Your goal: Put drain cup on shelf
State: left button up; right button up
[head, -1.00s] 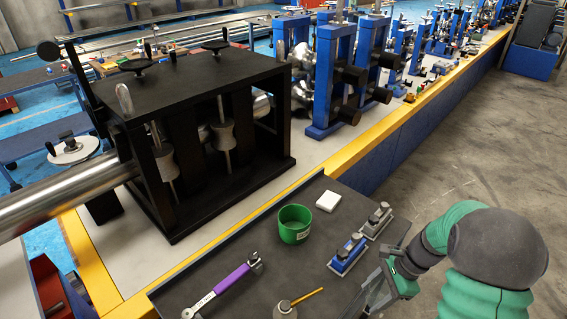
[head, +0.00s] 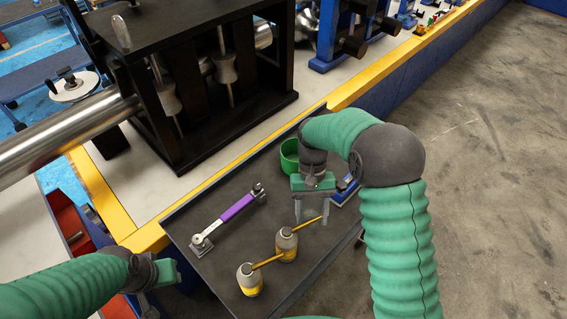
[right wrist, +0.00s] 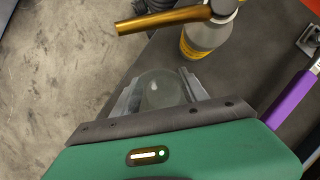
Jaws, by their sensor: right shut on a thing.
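My right gripper (head: 311,212) is over the dark side table (head: 205,265), fingers pointing down. In the right wrist view its fingers (right wrist: 160,88) are closed around a clear, rounded, cup-like thing (right wrist: 163,90), hard to make out in the head view. A green cup (head: 288,155) stands on the table behind my right gripper, partly hidden by my arm. I cannot tell for sure which one is the drain cup. My left gripper (head: 172,272) is at the lower left, beside the table; its fingers are not clear. No separate shelf is clearly identifiable.
Two grey-and-yellow bottles (head: 286,245) with orange spouts stand near the front. A purple-handled wrench (head: 235,208) lies at left. A blue block tool (head: 345,191) is partly hidden at right.

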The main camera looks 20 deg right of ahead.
jog(key=w+a+r+m+t+y, duration=0.1)
jog(key=w+a+m+t+y, duration=0.3)
jog(key=m, duration=0.7)
notch_tip(320, 180, up, 3)
jog(key=m+t, duration=0.3)
jog(key=m, duration=0.8)
send_over(291, 199)
jog(key=s+d, duration=0.1)
jog(key=shift+h, duration=0.4)
jog(key=f, duration=0.3)
jog(key=f+b, duration=0.1)
jog(key=f, duration=0.2)
jog(key=f+b, duration=0.1)
jog(key=f, duration=0.3)
jog(key=shift+d, duration=0.25)
jog(key=o, duration=1.3)
jog(key=shift+o, duration=0.2)
